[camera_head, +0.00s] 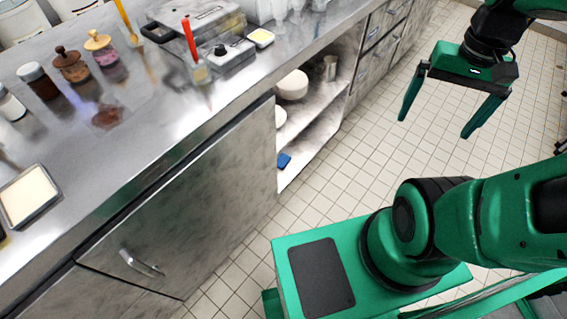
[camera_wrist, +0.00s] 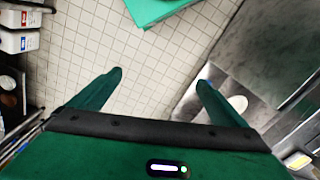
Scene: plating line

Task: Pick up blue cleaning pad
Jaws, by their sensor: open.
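A small blue cleaning pad (camera_head: 284,160) lies on the bottom shelf of the open compartment under the steel counter in the head view, near the shelf's front edge. My gripper (camera_head: 435,122) is open and empty, in the air over the tiled floor, to the right of the shelves and well apart from the pad. In the wrist view my gripper (camera_wrist: 160,78) shows its two fingers spread with only floor between them.
The steel counter (camera_head: 150,120) carries jars, a tray (camera_head: 28,196) and a grey appliance (camera_head: 195,18). White dishes (camera_head: 292,85) and a metal cup (camera_head: 330,68) stand on the shelf above. Tiled floor (camera_head: 375,150) is clear between the shelves and my gripper.

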